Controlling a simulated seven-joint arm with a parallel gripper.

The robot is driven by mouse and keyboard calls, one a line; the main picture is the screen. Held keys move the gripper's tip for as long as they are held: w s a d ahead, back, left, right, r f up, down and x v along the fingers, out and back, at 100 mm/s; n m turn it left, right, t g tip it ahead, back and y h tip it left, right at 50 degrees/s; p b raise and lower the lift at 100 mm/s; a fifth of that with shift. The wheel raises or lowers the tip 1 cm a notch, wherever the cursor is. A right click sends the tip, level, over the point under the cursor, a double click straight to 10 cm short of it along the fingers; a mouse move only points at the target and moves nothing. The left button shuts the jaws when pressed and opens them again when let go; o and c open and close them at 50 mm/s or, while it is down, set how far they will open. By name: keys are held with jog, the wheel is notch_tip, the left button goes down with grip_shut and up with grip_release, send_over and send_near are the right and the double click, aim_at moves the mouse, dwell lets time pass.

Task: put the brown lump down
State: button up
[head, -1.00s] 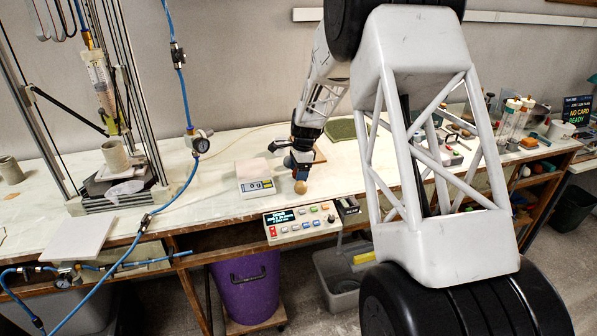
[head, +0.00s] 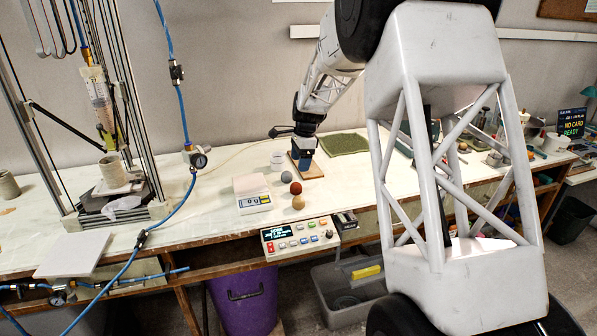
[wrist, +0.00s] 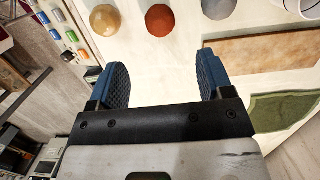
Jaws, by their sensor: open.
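Three round clay lumps sit in a row on the pale worktop beside the scale. The light brown lump (head: 298,203) is nearest the front edge, a rust-red lump (head: 296,188) is just behind it, and a grey lump (head: 286,178) is farther back. In the wrist view the light brown lump (wrist: 103,20), the rust-red lump (wrist: 160,20) and part of the grey lump (wrist: 215,8) lie beyond my fingertips. My gripper (head: 304,166) is open and empty, behind and right of the lumps, over or near a wooden board (head: 313,172). Its blue pads (wrist: 162,68) stand wide apart.
A scale (head: 252,192) stands left of the lumps and a white cup (head: 277,160) behind them. A control box (head: 300,237) is at the front edge. A green mat (head: 343,144) lies at the back. The worktop between scale and press is mostly clear.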

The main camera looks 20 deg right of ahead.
jog(key=shift+d+r, duration=0.15)
jog(key=shift+r, duration=0.75)
jog(key=s+a+r+n, duration=0.2)
jog(key=s+r+n, duration=0.15)
jog(key=s, duration=0.55)
jog(key=s+a+r+n+t+h, duration=0.1)
jog(key=s+a+r+n, duration=0.2)
jog(key=s, duration=0.5)
jog(key=s+a+r+n, duration=0.2)
jog(key=s+r, duration=0.3)
jog(key=s, duration=0.4)
jog(key=s+a+f+n, duration=0.1)
jog(key=s+n, duration=0.3)
jog(key=s, duration=0.9)
jog(key=s+a+f+n+t, duration=0.1)
jog(key=s+n, duration=0.4)
jog(key=s, duration=0.8)
jog(key=shift+s+a+f+t+h, duration=0.3)
jog(key=shift+a+f+h, duration=0.15)
jog(key=shift+a, duration=0.2)
